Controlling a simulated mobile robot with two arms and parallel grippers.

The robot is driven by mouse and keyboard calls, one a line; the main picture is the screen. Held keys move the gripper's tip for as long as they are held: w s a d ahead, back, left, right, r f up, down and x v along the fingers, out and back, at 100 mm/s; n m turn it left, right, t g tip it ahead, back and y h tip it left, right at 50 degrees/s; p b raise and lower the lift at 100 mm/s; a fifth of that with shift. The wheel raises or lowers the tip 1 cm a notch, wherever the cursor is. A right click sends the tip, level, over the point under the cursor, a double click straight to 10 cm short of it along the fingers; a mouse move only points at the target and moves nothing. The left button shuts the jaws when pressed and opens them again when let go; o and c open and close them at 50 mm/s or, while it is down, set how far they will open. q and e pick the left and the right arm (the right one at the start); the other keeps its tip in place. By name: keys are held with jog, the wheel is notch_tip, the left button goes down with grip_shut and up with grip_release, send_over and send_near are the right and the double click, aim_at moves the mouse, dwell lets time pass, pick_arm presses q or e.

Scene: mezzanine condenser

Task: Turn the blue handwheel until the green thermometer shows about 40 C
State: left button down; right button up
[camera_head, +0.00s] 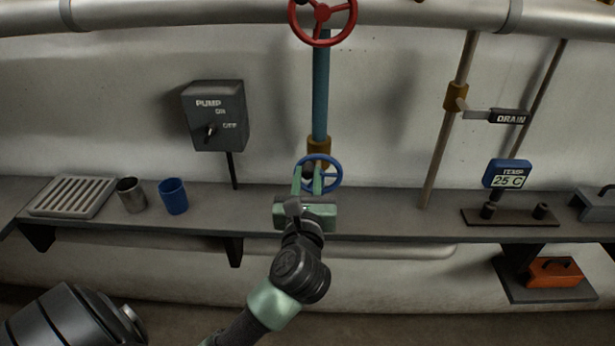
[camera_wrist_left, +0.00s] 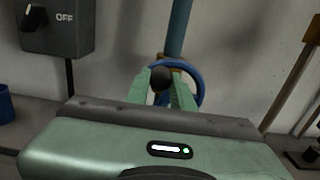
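The blue handwheel (camera_head: 334,172) sits at the foot of a vertical blue pipe, just above the shelf; it also shows in the left wrist view (camera_wrist_left: 199,88). A dark round knob (camera_wrist_left: 160,80) shows at the left part of the wheel. My left gripper (camera_head: 308,172) is at the wheel, its two green fingers on either side of the knob and seemingly closed on it. The fingers hide part of the wheel. The thermometer (camera_head: 508,174) on the right of the shelf has a blue housing and a pale green display reading 25 C. My right gripper is not in view.
A red handwheel (camera_head: 322,14) is above on the same pipe. The PUMP switch box (camera_head: 214,116) is left, the DRAIN lever (camera_head: 508,117) right. A metal cup (camera_head: 131,195), blue cup (camera_head: 173,197) and grate (camera_head: 72,196) stand on the shelf's left; an orange box (camera_head: 555,272) sits lower right.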

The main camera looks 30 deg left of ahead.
aim_at(327, 164)
pick_arm(q)
jog(key=shift+d+r+m+p, duration=0.1)
jog(key=shift+r+m+p, duration=0.1)
jog(key=shift+m+p, duration=0.4)
jog(key=m+p, duration=0.2)
jog(key=p, duration=0.1)
jog(key=w+d+m+p, duration=0.1)
jog(key=m+p, duration=0.2)
jog(key=p, duration=0.1)
jog(key=d+m+p, duration=0.1)
jog(key=m+p, duration=0.1)
jog(key=p, duration=0.2)
jog(key=shift+w+d+r+m, duration=0.25)
jog(key=shift+w+m, duration=0.05)
jog(key=shift+m, duration=0.1)
jog(key=shift+w+d+f+m+p, duration=0.1)
jog(key=shift+d+f+m+p, duration=0.05)
jog(key=shift+m+p, duration=0.4)
jog(key=shift+w+d+f+m+p, duration=0.1)
jog(key=shift+d+m+p, duration=0.05)
jog(key=shift+m+p, duration=0.4)
jog(key=shift+d+f+m+p, duration=0.1)
jog(key=shift+f+m+p, duration=0.05)
jog(key=shift+m+p, duration=0.15)
jog(key=shift+f, duration=0.1)
jog(key=c, duration=1.2)
grip_release()
